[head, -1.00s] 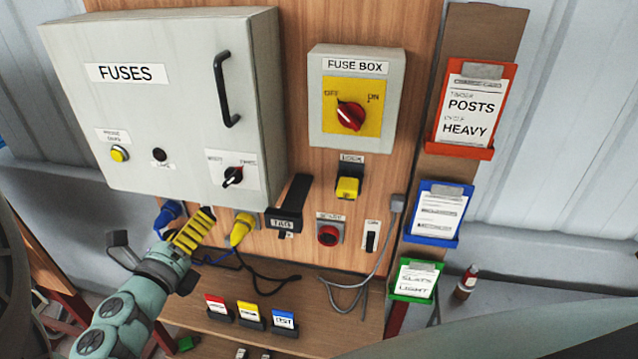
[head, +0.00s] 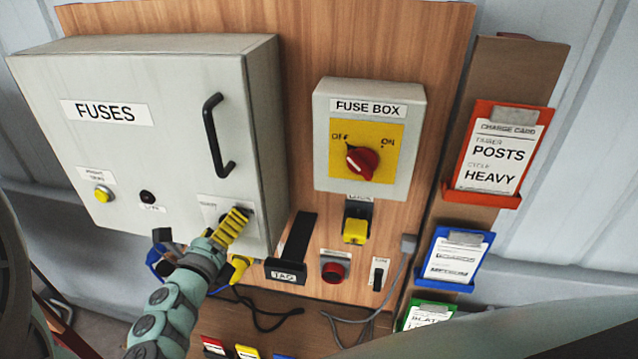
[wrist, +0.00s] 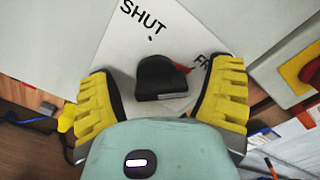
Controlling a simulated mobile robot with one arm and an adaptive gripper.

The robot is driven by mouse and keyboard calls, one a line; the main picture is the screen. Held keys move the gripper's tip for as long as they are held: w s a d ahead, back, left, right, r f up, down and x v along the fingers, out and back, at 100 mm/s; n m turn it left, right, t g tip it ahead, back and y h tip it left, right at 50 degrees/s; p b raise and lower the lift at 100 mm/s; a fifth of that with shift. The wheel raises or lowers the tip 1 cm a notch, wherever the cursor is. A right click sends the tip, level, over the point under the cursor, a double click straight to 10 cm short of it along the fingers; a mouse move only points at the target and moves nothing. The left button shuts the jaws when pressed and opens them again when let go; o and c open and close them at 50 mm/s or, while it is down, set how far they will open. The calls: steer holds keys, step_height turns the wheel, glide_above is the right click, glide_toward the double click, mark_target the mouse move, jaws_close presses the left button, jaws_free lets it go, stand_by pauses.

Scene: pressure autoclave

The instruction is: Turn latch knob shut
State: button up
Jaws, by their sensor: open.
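The black latch knob (wrist: 163,77) sits on a white plate (wrist: 190,45) marked SHUT and a partly hidden word starting FR. A red mark shows at the knob's right side, toward the FR label. My gripper (wrist: 163,100) is open, with one yellow finger on each side of the knob in the wrist view. I see no clear contact with the knob. In the head view my gripper (head: 236,222) is in front of the plate on the grey FUSES cabinet (head: 130,165) and hides most of the knob.
The cabinet's black handle (head: 217,135) stands out above the plate. A grey fuse box (head: 415,145) with a red switch (head: 362,160) is to the right. Below are the TAG holder (head: 287,272), a yellow-topped lock (head: 355,230) and a red button (head: 333,271).

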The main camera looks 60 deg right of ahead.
steer(key=shift+c, duration=0.2)
steer(key=c, duration=1.2)
steer(key=shift+o, duration=0.2)
steer(key=shift+d, duration=0.1)
